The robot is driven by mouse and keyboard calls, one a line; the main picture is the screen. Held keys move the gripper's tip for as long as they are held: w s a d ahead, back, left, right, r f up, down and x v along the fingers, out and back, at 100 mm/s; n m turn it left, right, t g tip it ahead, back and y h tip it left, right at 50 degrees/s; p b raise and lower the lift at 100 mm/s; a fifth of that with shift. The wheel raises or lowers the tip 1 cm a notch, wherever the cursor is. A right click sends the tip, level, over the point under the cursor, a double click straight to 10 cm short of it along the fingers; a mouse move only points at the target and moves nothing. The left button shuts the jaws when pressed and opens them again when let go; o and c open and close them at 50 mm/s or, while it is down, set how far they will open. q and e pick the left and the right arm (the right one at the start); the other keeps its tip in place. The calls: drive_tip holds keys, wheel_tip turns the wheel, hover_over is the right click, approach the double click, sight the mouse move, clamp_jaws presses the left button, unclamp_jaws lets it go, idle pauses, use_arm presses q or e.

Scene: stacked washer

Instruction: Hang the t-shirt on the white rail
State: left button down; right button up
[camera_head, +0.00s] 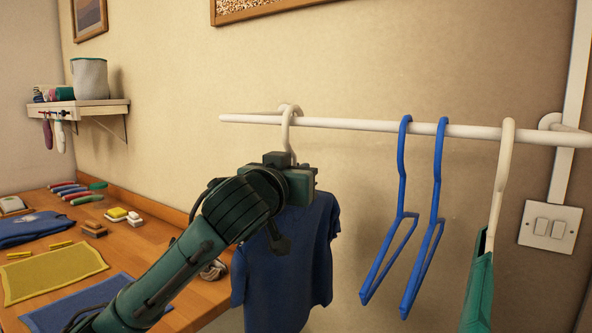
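A dark blue t-shirt (318,245) hangs below my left gripper, partly covered by my arm. The white hook of its hanger (287,132) rises from the gripper, and its curved top is at the left part of the white rail (350,124). The hook's shank passes in front of the rail; I cannot tell whether the hook rests on it. My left gripper (290,172) is at the hanger's neck just below the rail and appears shut on it; its fingertips are partly hidden. My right gripper is not in view.
Two empty blue hangers (403,180) and a pale hanger (500,180) with a green garment (480,290) hang farther right on the rail. A wooden table (150,240) with folded cloths is at left, below a small wall shelf (85,107). A switch plate (550,226) is at right.

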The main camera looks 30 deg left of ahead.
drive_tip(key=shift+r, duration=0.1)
use_arm(q)
drive_tip(key=c, duration=1.8)
unclamp_jaws()
drive_tip(key=o, duration=0.3)
drive_tip(key=s+b, duration=0.2)
drive_tip(key=s, duration=0.2)
drive_tip(key=s+b, duration=0.2)
drive_tip(key=s, duration=0.2)
drive_tip(key=s+d+b, duration=0.1)
drive_tip(key=s+b, duration=0.1)
drive_tip(key=s, duration=0.3)
drive_tip(key=shift+d+b, duration=0.1)
drive_tip(key=shift+b, duration=0.3)
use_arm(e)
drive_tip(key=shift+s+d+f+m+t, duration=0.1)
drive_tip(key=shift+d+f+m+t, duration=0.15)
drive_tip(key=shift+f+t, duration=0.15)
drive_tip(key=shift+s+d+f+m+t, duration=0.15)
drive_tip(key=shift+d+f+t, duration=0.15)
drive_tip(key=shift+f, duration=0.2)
use_arm(q)
drive_tip(key=shift+s+f, duration=0.1)
